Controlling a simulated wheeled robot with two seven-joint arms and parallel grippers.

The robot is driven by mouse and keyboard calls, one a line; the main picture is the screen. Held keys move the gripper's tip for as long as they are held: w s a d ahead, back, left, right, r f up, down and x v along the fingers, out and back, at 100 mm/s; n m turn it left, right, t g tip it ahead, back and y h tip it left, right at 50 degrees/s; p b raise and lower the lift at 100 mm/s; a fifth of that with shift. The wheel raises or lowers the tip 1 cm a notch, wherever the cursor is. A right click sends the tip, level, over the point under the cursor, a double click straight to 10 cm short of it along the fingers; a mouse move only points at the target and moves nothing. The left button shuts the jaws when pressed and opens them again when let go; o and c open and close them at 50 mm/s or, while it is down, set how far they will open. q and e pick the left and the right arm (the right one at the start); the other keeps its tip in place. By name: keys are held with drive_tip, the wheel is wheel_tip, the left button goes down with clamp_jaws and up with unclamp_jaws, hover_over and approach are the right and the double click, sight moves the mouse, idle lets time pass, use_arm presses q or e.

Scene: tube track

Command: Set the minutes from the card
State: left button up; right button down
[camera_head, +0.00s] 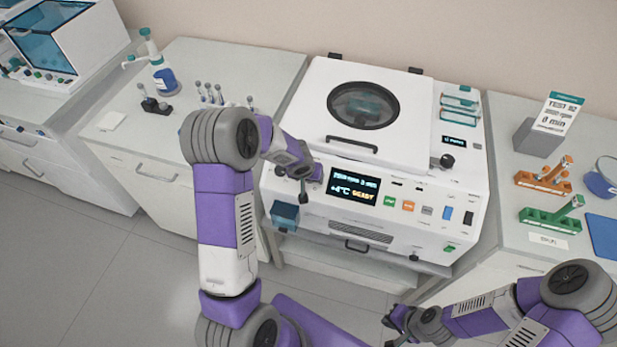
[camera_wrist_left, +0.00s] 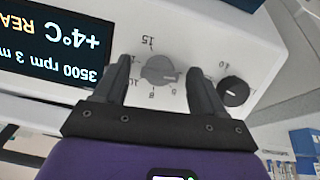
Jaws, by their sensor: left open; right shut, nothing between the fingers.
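The centrifuge (camera_head: 405,160) has a display (camera_head: 354,187) that shows 3500 rpm, 3 min, +4°C and READY. The grey minutes dial (camera_wrist_left: 158,70), ringed by numbers, is on the front panel beside the display, upside down in the left wrist view. My left gripper (camera_wrist_left: 160,67) is open, one finger on each side of the dial; contact cannot be told. In the head view the left gripper (camera_head: 304,188) covers the dial. The card (camera_head: 557,113) stands in a grey block at the right; its small print is hard to read. My right gripper (camera_head: 394,326) is shut and empty at the bottom, away from the centrifuge.
A black knob (camera_wrist_left: 233,92) sits beside the grey dial. The lid (camera_head: 364,104) is closed. Orange (camera_head: 543,181) and green (camera_head: 550,216) tube racks stand on the right bench. A bottle (camera_head: 164,78) and small pipettes are on the left bench. The floor in front is clear.

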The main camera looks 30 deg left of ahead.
use_arm(q)
drive_tip(key=c, duration=1.1)
drive_tip(key=shift+o, duration=0.2)
drive_tip(key=shift+f+m+y+b, duration=0.2)
drive_tip(key=shift+m+y+b, duration=0.1)
drive_tip(key=shift+m+b, duration=1)
drive_tip(key=m+y+b, duration=0.1)
drive_tip(key=m+b, duration=0.3)
drive_tip(key=shift+d, duration=0.1)
drive_tip(key=m+b, duration=0.2)
drive_tip(key=shift+m+b, duration=0.3)
drive_tip(key=shift+b, duration=0.1)
drive_tip(key=m+y+b, duration=0.1)
drive_tip(key=m+b, duration=0.2)
drive_tip(key=m, duration=0.1)
drive_tip(key=shift+s+t, duration=0.1)
drive_tip(key=shift+t, duration=0.2)
drive_tip(key=m+b, duration=0.2)
drive_tip(key=m, duration=0.2)
drive_tip(key=shift+m+t+y+b, duration=0.3)
drive_tip(key=shift+m+y+b, duration=0.05)
drive_tip(key=shift+m+y, duration=0.05)
drive_tip(key=shift+r, duration=0.1)
